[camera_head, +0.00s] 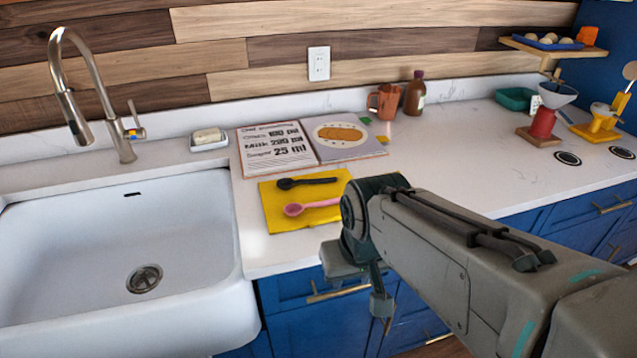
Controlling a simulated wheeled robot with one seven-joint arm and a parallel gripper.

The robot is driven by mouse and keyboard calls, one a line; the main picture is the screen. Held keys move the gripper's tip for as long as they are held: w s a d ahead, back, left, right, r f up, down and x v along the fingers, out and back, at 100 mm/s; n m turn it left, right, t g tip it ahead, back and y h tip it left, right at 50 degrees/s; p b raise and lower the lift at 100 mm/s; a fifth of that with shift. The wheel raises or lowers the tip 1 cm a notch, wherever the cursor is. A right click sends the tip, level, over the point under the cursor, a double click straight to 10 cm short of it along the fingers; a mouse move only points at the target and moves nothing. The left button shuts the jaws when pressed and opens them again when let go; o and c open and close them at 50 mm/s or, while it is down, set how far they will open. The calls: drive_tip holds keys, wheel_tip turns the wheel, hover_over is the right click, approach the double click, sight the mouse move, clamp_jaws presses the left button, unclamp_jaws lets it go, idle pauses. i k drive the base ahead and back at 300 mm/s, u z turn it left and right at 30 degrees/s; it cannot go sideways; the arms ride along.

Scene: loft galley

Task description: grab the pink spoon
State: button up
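A pink spoon (312,206) lies on a yellow mat (270,213) on the white counter, its bowl to the left and its handle to the right. A black spoon (306,182) lies just behind it on the same mat. My gripper (362,290) hangs at the end of my arm, in front of the counter's edge and to the right of the pink spoon, apart from it. The arm hides part of the gripper and the right end of the mat. I cannot tell how its fingers are set.
A white sink (120,235) with a tall tap (95,90) is on the left. An open recipe book (275,160) lies behind the mat. An orange mug (384,101) and a brown bottle (414,93) stand farther back.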

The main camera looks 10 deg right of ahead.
sight(293, 210)
drive_tip(key=z, duration=0.05)
drive_tip(key=k, duration=1.05)
drive_tip(key=u, duration=0.85)
drive_tip(key=i, duration=0.65)
drive_tip(key=z, duration=0.55)
drive_tip(key=i, duration=0.75)
drive_tip(key=z, duration=0.75)
